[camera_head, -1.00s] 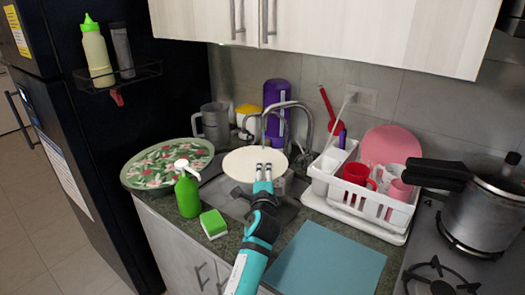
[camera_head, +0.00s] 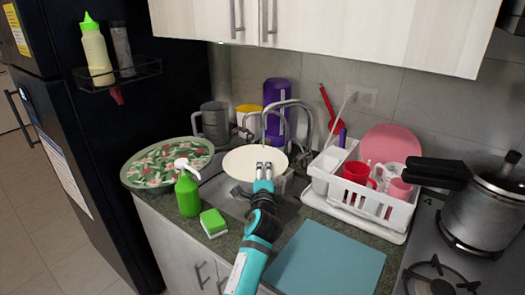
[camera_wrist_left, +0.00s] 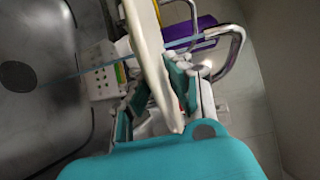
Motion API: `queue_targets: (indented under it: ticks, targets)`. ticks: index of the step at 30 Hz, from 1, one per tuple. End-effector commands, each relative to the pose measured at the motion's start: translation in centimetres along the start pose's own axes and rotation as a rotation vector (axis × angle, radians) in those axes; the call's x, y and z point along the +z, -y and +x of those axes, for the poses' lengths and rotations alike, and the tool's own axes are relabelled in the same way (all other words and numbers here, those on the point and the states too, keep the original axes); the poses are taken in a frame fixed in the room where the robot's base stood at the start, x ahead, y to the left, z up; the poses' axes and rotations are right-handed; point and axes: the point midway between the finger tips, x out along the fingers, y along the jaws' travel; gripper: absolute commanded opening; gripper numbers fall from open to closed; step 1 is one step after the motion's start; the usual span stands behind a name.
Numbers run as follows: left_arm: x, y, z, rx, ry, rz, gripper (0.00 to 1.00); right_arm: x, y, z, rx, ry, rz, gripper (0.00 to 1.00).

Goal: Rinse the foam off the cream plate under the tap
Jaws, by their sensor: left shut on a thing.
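The cream plate (camera_head: 243,162) is held over the sink (camera_head: 224,196), below the tap (camera_head: 289,104). My left gripper (camera_head: 264,172) is shut on the plate's near rim. In the left wrist view the plate (camera_wrist_left: 150,60) shows edge-on between the fingers (camera_wrist_left: 160,95). The tap (camera_wrist_left: 236,50) is to the right there, and a thin pale-blue streak, seemingly running water, stretches from it towards the sink (camera_wrist_left: 50,120). I cannot make out foam on the plate's visible face. My right gripper is not in view.
A green soap bottle (camera_head: 187,190) and a green sponge (camera_head: 213,222) stand left of the arm. A patterned round tray (camera_head: 128,180) is farther left. The white dish rack (camera_head: 345,196) with cups stands right of the sink. A teal mat (camera_head: 325,262) lies bare in front.

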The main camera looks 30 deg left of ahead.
Motion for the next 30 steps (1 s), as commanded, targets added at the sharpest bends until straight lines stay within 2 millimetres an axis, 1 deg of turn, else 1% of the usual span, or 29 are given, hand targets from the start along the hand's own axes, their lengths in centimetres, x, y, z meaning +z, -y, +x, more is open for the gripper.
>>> queue_targets:
  ticks: [5,12,21,25,30]
  targets:
    - [0.1,0.4,-0.2,-0.001,0.0,0.0,0.0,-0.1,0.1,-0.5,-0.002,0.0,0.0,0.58]
    - [0.5,2.1,-2.0,0.0,-0.001,0.0,0.0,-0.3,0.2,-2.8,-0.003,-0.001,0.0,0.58]
    - [1.1,3.9,-4.2,-0.001,0.0,0.001,0.0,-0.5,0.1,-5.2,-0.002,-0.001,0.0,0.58]
    - [1.3,4.1,-4.8,-0.001,0.0,0.001,0.0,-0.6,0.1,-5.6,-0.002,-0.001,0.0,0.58]
    - [1.3,4.1,-4.8,-0.001,0.0,0.0,0.0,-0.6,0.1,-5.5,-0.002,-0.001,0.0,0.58]
